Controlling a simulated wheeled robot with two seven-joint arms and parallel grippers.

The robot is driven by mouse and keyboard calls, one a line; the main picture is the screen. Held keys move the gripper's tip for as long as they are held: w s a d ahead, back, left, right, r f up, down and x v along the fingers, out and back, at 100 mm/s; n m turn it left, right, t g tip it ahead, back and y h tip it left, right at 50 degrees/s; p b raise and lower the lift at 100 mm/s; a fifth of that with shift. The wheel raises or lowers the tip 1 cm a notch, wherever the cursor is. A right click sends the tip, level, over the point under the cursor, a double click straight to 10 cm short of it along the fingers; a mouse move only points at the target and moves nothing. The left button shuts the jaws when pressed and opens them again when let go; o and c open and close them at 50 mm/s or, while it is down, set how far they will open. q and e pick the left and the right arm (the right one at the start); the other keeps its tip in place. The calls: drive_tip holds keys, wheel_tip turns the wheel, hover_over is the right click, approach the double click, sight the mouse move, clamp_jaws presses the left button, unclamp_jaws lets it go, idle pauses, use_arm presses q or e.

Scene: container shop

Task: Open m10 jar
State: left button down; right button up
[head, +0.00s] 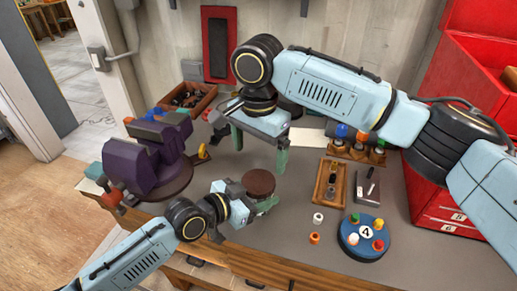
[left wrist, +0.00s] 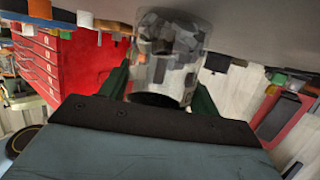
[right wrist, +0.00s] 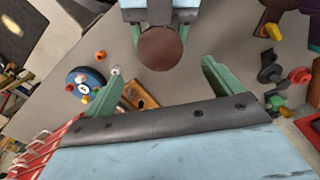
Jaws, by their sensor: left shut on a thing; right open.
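The jar is clear with grey pieces inside, as the left wrist view shows (left wrist: 168,62). Its round brown lid (head: 259,182) is on top in the head view and shows from above in the right wrist view (right wrist: 161,48). My left gripper (head: 264,204) is shut on the jar's side below the lid; its green fingers flank the jar in the left wrist view (left wrist: 160,95). My right gripper (head: 259,150) is open and empty, pointing down above the lid, apart from it. In the right wrist view the lid lies ahead of the right gripper's open fingers (right wrist: 163,78).
A purple vise (head: 150,155) stands left of the jar. A blue round holder marked 4 (head: 362,240), a wooden tray (head: 330,183) and small white and orange caps (head: 316,226) lie to the right. Red drawers (head: 440,190) border the far right. Grey bench is clear around the jar.

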sight(258, 181)
drive_tip(key=shift+f, duration=4)
drive_tip(key=shift+c, duration=0.2)
drive_tip(key=c, duration=1)
drive_tip(key=shift+o, duration=0.2)
drive_tip(key=n, duration=0.6)
drive_tip(key=o, duration=1.1)
drive_tip(key=shift+c, duration=0.2)
drive_tip(key=shift+a+r, duration=0.1)
